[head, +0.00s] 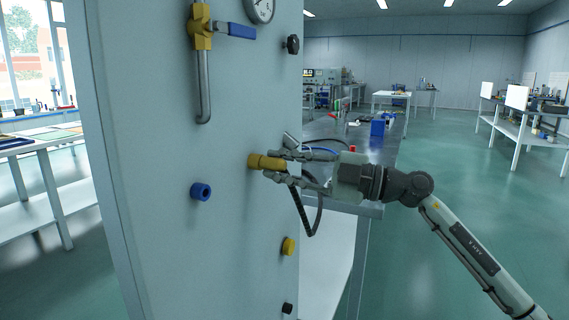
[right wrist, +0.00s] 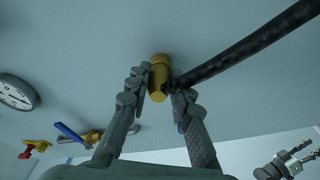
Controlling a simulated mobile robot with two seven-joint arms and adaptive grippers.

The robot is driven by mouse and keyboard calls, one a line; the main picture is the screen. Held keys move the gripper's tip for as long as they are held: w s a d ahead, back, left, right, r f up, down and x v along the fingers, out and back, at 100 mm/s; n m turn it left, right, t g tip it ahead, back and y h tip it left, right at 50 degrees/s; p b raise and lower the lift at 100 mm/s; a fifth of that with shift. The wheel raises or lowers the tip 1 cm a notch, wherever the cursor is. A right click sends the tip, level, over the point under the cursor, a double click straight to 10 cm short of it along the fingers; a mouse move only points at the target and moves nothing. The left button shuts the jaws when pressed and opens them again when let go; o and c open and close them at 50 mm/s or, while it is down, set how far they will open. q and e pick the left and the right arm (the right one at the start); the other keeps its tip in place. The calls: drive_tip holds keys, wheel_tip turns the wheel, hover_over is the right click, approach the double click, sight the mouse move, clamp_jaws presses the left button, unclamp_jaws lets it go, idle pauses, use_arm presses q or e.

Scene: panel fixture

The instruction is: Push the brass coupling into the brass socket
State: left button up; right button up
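The brass coupling (right wrist: 158,88) is between the fingertips of my right gripper (right wrist: 164,88), which is shut on it. A black hose (right wrist: 245,45) runs off beside it. In the head view my right gripper (head: 290,168) reaches from the right to the pale panel. A brass piece (head: 262,162) shows between its fingertips and the panel face. The brass socket (right wrist: 159,60) appears to be at the coupling's far end, against the panel; I cannot tell how deep the coupling sits. My left gripper (right wrist: 287,163) shows at the lower right of the right wrist view, its fingers apart and empty.
The panel (head: 150,130) also carries a blue fitting (head: 200,191), a yellow fitting (head: 289,246), a black knob (head: 292,44), a brass valve (head: 201,28) with a blue handle, and a gauge (head: 260,8). A workbench (head: 375,165) stands behind my right gripper.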

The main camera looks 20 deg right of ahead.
drive_tip(key=o, duration=0.4)
drive_tip(key=shift+o, duration=0.2)
drive_tip(key=v, duration=1.2)
